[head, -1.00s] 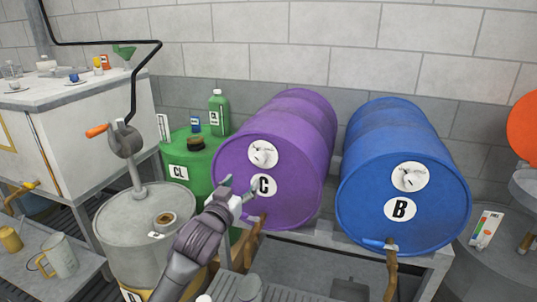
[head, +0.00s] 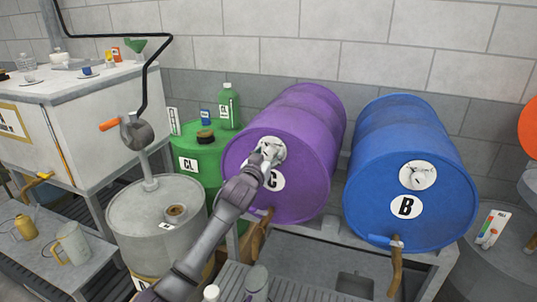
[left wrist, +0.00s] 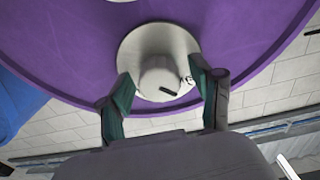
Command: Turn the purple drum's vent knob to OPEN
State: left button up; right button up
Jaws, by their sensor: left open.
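The purple drum (head: 300,199) marked C lies on its side on a rack, its round end facing me. Its vent knob (left wrist: 162,76) is a pale round knob with a dark pointer mark on a light disc (left wrist: 145,40); the disc (head: 270,150) also shows on the drum's upper face in the head view. My left gripper (left wrist: 166,92) is open, with one finger on each side of the knob; I cannot tell whether the fingers touch it. In the head view my left gripper (head: 266,158) covers part of the disc. My right gripper is not in view.
A blue drum (head: 452,215) marked B lies to the right on the same rack. A green drum (head: 208,168) and a grey drum with a crank pump (head: 137,132) stand to the left. Taps stick out below both lying drums.

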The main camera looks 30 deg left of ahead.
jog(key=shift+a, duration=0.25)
pick_arm(q)
jog(key=shift+c, duration=0.7)
jog(key=c, duration=1)
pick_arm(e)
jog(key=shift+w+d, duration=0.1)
